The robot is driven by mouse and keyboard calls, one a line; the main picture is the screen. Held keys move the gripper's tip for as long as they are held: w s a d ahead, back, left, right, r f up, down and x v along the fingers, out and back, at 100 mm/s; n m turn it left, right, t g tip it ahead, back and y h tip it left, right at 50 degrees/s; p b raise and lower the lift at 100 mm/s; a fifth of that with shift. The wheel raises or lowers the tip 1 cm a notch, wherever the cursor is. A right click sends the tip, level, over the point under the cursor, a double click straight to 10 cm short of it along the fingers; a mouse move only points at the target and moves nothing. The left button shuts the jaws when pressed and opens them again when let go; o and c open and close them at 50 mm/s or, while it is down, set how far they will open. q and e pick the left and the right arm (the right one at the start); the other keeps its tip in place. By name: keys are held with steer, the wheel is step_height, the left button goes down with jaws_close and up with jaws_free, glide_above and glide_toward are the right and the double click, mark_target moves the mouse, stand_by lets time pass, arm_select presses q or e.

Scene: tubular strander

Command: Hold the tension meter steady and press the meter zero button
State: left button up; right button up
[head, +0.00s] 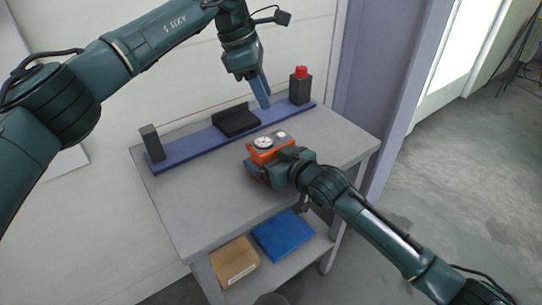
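The tension meter (262,154) is an orange block with a round white dial on top, on the grey table. A small pale round spot, possibly the zero button (281,134), shows beside the dial. My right gripper (268,174) is at the meter's near right side and appears shut on it; its fingers are mostly hidden. My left gripper (264,102) is in the air above and behind the meter, pointing down. Its blue fingers look together, with nothing held, and are clear of the meter.
A blue rail (188,147) runs along the table's back, with a dark block at each end, a black cradle (237,121) between and a red cap (301,71) at right. The table's left front (205,205) is free.

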steer(key=c, duration=0.4)
arm_select(q)
jaws_close()
arm_select(e)
steer(key=shift+c, duration=0.2)
stand_by(1.2)
